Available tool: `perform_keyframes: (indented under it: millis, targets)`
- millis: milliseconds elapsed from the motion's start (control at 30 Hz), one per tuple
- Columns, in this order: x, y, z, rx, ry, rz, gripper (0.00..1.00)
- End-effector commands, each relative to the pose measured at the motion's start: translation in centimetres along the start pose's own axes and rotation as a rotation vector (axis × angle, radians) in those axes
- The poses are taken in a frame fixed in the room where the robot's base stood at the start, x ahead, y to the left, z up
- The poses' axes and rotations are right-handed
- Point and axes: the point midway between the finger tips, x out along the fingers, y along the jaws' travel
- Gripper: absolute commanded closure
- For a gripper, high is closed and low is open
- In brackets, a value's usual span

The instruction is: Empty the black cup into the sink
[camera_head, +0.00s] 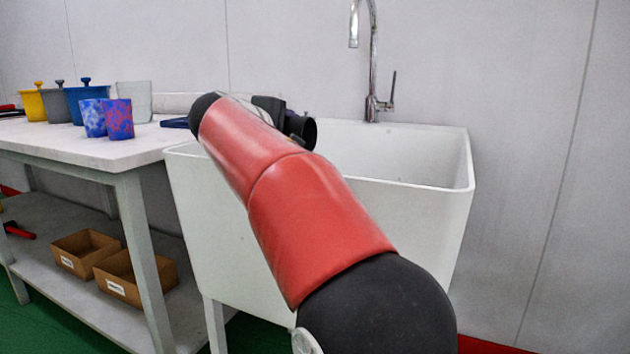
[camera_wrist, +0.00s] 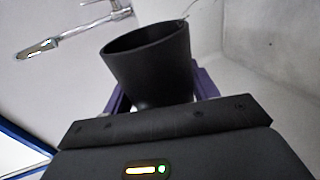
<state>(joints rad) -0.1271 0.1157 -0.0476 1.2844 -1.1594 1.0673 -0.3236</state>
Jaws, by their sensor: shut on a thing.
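The black cup (camera_wrist: 148,68) is held between the purple fingers of my gripper (camera_wrist: 157,88) in the wrist view. The cup also shows in the head view (camera_head: 303,131), tipped well over on its side with its mouth toward the right, above the left part of the sink. The white sink (camera_head: 410,155) stands against the wall, and its inner wall fills the right of the wrist view. My red arm hides much of the gripper and the sink's left side in the head view. The inside of the cup is dark, and I cannot tell what it holds.
A chrome tap (camera_head: 372,75) rises behind the sink, with its spout above it. A white table (camera_head: 110,150) stands on the left with two blue-patterned cups (camera_head: 118,119) and several coloured tubs (camera_head: 85,100). Cardboard boxes (camera_head: 135,280) sit on its lower shelf.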

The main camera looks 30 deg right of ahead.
Motion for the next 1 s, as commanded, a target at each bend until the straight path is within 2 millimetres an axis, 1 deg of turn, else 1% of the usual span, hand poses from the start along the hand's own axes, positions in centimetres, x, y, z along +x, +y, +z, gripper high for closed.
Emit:
perform_keyframes:
  millis: [567,867,967,1000]
  targets:
    - [-0.1,0.4,0.3,0.078,0.020,0.000,0.68]
    - [-0.2,0.8,0.9,0.211,0.056,-0.001,0.68]
    - [-0.3,1.1,1.2,0.275,0.073,-0.001,0.68]
    - [-0.4,1.6,1.3,0.300,0.080,-0.001,0.68]
